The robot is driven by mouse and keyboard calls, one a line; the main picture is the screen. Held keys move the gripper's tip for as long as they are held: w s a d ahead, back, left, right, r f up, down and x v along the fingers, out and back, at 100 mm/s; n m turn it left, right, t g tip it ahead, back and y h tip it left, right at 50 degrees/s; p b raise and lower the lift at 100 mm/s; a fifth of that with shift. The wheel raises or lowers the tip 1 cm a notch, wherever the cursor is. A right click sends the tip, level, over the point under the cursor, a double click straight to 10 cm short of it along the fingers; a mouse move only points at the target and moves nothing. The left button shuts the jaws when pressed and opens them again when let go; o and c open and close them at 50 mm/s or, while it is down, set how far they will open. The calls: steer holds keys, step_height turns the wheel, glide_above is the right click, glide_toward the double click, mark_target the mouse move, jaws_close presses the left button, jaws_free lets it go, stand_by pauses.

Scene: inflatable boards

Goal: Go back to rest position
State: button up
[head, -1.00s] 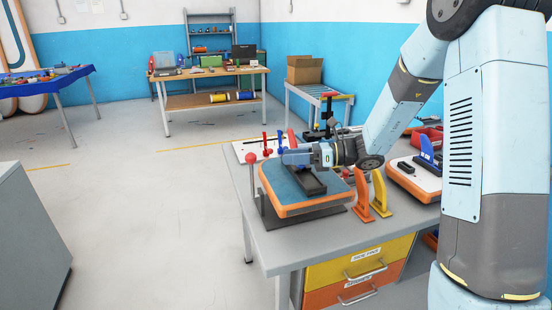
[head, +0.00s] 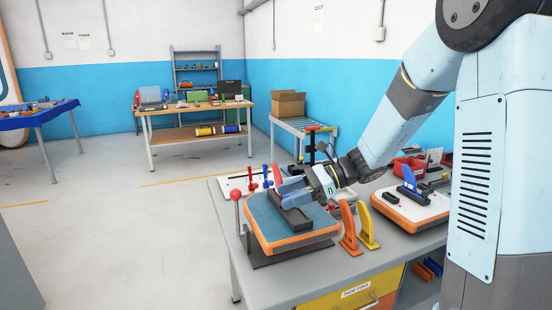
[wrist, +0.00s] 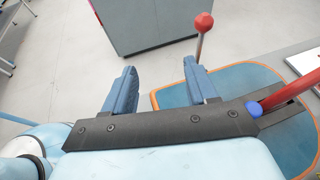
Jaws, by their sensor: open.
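My gripper (head: 288,188) is over the blue-topped board with an orange rim (head: 290,243), which sits on a dark stand on the grey workbench (head: 222,205). In the wrist view my two blue fingers (wrist: 160,90) are spread apart with nothing between them. The blue board (wrist: 235,85) lies under and to the right of the fingers there. A red ball-topped post (head: 236,195) stands at the board's left corner; it also shows in the wrist view (wrist: 204,22). In the head view my gripper hides part of the board's back.
Orange (head: 349,230) and yellow (head: 367,226) fins stand right of the board. A second board with a blue fin (head: 408,178) lies further right. Red bins (head: 408,166) are behind it. A wooden table (head: 190,108) and a cardboard box (head: 287,104) are at the back. Floor on the left is free.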

steer(key=s+d+r+n+t+h, duration=0.3)
steer(key=s+d+n+h, duration=0.3)
steer(key=s+d+n, duration=0.2)
steer(key=s+d+r+n+t+h, duration=0.4)
steer(key=s+d+n+h, duration=0.3)
steer(key=s+d, duration=0.4)
steer(key=shift+s+d+r+n+h, duration=0.3)
steer(key=shift+s+r+n, duration=0.2)
steer(key=shift+r, duration=0.15)
stand_by(0.9)
